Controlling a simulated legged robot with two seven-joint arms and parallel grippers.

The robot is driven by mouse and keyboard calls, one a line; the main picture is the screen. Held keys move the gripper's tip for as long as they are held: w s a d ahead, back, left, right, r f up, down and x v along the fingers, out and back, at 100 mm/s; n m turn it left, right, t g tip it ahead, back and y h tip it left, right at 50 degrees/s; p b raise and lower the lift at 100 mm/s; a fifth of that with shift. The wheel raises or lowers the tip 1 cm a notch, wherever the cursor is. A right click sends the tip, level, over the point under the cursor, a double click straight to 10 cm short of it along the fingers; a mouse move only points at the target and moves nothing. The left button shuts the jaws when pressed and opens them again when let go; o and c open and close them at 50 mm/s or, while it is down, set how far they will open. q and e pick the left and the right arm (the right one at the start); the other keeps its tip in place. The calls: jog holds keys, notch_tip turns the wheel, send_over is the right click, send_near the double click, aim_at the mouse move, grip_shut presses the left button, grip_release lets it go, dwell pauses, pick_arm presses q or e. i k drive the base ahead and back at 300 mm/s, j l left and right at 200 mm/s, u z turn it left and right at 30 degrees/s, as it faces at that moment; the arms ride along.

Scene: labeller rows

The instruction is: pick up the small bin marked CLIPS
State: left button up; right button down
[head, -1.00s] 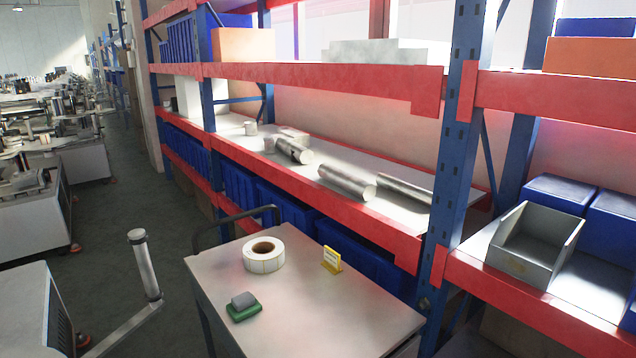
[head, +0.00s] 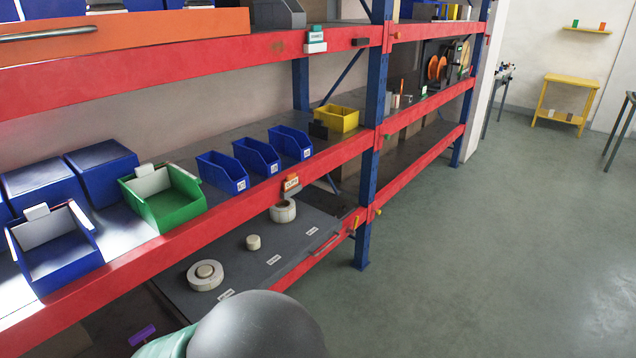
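Three small blue bins stand in a row on the middle shelf in the head view: a left one (head: 222,173), a middle one (head: 257,157) and a right one (head: 290,143). Each has a small white label on its front, too small to read. An orange and white tag (head: 291,184) is on the red shelf edge below them; its lettering is not clearly legible. I cannot tell which bin is marked CLIPS. Neither of my grippers is in view.
A green bin (head: 168,208) and a larger blue bin (head: 55,250) stand left of the row; a yellow bin (head: 337,118) stands behind right. The lower shelf holds white rolls (head: 205,275). A blue upright (head: 374,110) stands to the right. The floor at right is open.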

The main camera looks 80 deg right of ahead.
aim_at(256, 156)
jog(key=z, duration=2.55)
